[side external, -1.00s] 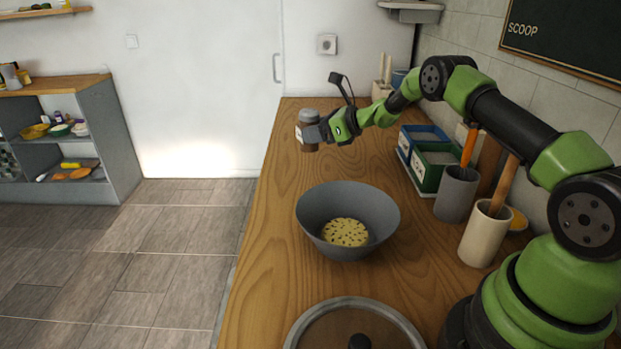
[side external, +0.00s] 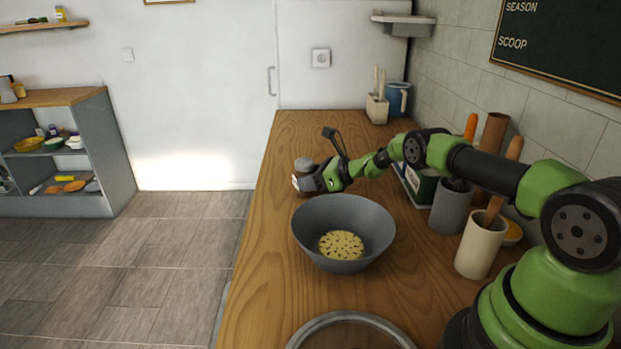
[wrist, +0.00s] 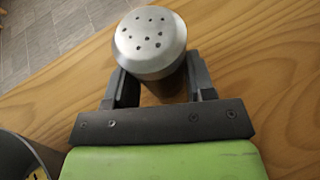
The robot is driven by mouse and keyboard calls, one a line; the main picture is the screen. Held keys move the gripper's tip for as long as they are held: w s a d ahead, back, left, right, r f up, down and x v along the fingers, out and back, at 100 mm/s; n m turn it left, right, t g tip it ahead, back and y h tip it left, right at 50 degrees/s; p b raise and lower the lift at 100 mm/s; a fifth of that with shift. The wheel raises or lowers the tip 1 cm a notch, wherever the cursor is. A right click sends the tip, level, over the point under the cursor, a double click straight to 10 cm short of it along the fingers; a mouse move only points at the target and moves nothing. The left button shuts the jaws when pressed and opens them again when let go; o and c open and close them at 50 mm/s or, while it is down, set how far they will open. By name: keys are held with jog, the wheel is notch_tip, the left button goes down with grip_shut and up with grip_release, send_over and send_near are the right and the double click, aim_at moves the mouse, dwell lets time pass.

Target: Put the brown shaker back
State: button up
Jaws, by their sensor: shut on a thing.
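The brown shaker (side external: 304,165) has a grey perforated metal cap. It is upright behind the bowl, near the counter's left side. In the wrist view the shaker's cap (wrist: 150,42) faces the camera, with its brown body mostly hidden below. My gripper (side external: 312,181) is shut on the shaker; in the wrist view the two dark fingers (wrist: 158,84) hold it from both sides. The shaker is at or just above the wooden counter; I cannot tell whether it touches.
A grey bowl (side external: 345,215) with speckled yellow contents stands in front of the gripper. To the right are a green box (side external: 422,186), a grey utensil pot (side external: 447,212) and a cream pot (side external: 481,247). A round lid (side external: 350,333) lies at the front. The counter (side external: 265,235) is clear at left.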

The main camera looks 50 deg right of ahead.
jog(key=shift+f, duration=0.15)
jog(key=o, duration=0.9)
